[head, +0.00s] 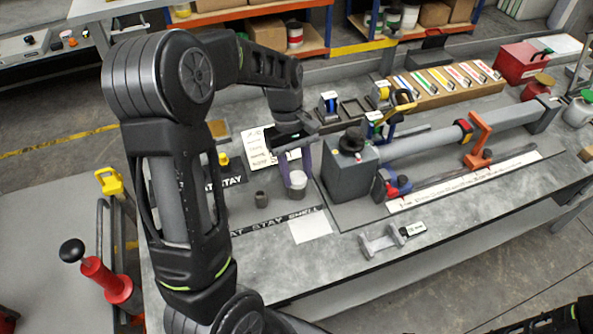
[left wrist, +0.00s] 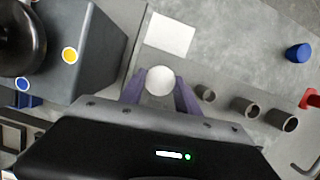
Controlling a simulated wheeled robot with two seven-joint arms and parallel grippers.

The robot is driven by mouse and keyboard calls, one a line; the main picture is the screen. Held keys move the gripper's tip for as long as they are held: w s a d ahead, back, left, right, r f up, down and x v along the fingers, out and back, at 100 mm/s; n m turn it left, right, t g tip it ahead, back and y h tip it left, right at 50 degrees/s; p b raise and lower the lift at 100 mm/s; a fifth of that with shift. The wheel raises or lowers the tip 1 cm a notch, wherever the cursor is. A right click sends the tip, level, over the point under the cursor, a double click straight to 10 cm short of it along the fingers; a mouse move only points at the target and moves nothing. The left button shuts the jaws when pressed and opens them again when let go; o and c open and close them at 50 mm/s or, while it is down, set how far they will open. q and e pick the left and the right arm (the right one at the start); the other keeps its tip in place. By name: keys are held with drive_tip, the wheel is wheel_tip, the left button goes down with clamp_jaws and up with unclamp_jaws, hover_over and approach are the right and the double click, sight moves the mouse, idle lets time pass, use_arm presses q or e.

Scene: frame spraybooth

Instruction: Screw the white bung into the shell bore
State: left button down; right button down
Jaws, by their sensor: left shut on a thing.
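The white bung (head: 298,180) is a small piece with a round white face. My left gripper (head: 295,172) has its two purple fingers shut on it, above the bench near the grey block. In the left wrist view, the bung's white disc (left wrist: 160,80) sits between the purple fingertips. A long grey tube (head: 460,128) lies in a fixture on the right of the bench; I cannot tell whether it is the shell, and no open bore shows clearly. My right gripper is not in view.
A grey block (head: 349,175) with a black knob stands close to the right of the bung. Small grey sleeves (left wrist: 245,107) stand on the other side. A white card (head: 310,227) lies in front. A grey stand (head: 382,242) is near the front edge.

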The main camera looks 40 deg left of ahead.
use_arm(q)
drive_tip(key=shift+m, duration=0.9)
drive_tip(key=m, duration=0.2)
drive_tip(key=shift+d+m+g+y, duration=0.1)
drive_tip(key=shift+m+g+y, duration=0.2)
drive_tip(key=shift+g+y, duration=0.1)
drive_tip(key=shift+m, duration=1)
drive_tip(key=shift+m+g+y, duration=0.3)
drive_tip(key=shift+m+y, duration=0.2)
drive_tip(key=shift+m, duration=0.6)
drive_tip(key=shift+m+y, duration=0.3)
drive_tip(key=shift+m, duration=0.9)
drive_tip(key=shift+w, duration=0.1)
